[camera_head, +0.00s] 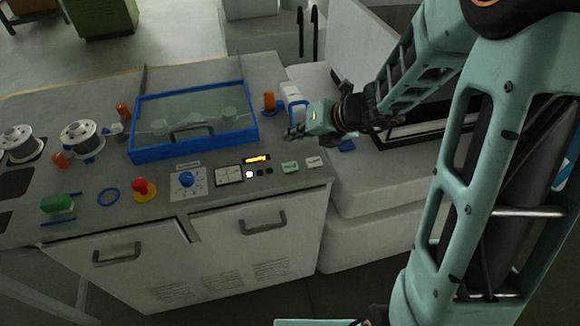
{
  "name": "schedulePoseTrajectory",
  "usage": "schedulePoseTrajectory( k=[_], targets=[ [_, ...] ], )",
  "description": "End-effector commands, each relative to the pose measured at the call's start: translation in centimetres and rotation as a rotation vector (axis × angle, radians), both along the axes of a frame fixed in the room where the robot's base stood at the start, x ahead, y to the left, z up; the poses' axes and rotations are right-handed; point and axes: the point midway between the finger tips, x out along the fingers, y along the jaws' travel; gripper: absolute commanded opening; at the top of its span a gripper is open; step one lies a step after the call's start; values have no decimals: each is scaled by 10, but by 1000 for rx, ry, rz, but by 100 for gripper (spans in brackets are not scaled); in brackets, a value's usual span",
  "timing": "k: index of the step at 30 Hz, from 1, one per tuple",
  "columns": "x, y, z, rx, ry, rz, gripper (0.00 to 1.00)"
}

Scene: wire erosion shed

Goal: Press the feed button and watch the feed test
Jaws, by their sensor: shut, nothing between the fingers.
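My gripper (292,134) is shut and empty. It points left over the right part of the bench top, behind the small controls. A row of small round buttons lies under the lit orange display (257,159): one white button (250,174) and dark ones (264,172) to its right. I cannot read which is the feed button. The gripper is apart from this row, farther back and to the right. A blue-framed clear cover (195,152) closes over several pale rollers or wheels.
A red mushroom button (140,186) on yellow, a blue knob (186,178) and a dial gauge (229,175) stand left of the buttons. Wire spools (82,136) sit far left. A white-and-blue object (292,97) and an orange piece (269,101) stand near my gripper.

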Motion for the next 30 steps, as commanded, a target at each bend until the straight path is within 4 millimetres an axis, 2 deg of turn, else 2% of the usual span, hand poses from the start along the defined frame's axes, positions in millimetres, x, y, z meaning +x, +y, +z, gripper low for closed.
schedulePoseTrajectory(
  k=[18, 22, 30],
  targets=[
    [0, 0, -75, -1, 0, 1, 0],
    [0, 0, -81, 0, -1, 1, 0],
    [0, 0, -81, 0, -1, 1, 0]
  ],
)
